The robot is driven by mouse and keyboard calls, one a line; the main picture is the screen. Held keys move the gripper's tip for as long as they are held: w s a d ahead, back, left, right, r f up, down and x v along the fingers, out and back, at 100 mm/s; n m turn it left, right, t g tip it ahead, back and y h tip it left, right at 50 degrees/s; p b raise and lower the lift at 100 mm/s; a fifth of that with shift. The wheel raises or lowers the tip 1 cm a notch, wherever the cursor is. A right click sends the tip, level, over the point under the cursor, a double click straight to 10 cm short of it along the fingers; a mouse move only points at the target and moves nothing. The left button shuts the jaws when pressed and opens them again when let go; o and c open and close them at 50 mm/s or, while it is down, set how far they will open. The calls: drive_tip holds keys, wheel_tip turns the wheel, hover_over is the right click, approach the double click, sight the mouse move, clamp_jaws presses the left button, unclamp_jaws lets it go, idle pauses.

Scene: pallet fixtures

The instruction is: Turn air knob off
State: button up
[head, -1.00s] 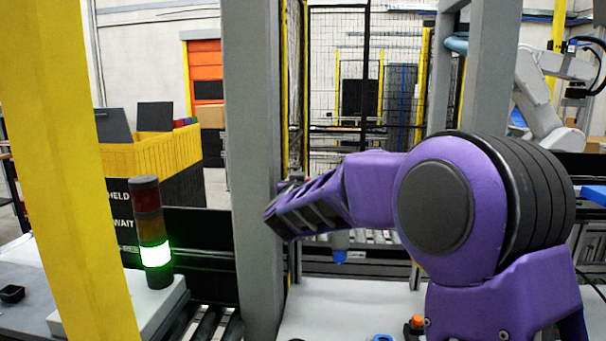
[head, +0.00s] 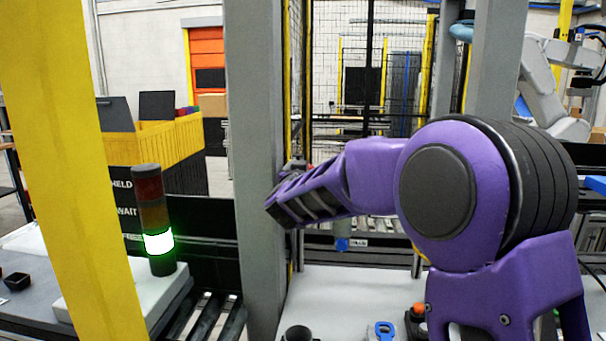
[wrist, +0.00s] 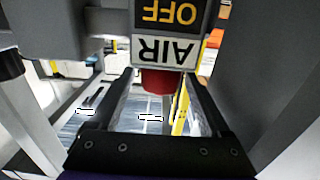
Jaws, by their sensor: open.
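The red air knob (wrist: 158,81) shows in the wrist view, just below a white AIR label (wrist: 165,52) and a black OFF label (wrist: 168,12), both upside down. My gripper (wrist: 159,80) is open in the wrist view, with one dark finger on each side of the knob. I cannot tell whether either finger touches it. In the head view my purple arm reaches left to the grey post (head: 257,150). The knob's face and my fingertips are hidden there.
A stack light (head: 153,215) glows green at the left, behind a yellow post (head: 75,160). A white table (head: 345,295) below my arm holds a dark cup (head: 298,333), a blue item (head: 384,330) and an orange-topped item (head: 418,310). A yellow crate (head: 160,145) stands behind.

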drive_tip(key=s+b, duration=0.1)
drive_tip(key=s, duration=1.6)
drive_tip(key=shift+s+a, duration=0.15)
drive_tip(key=shift+a, duration=0.3)
drive_tip(key=shift+d, duration=0.1)
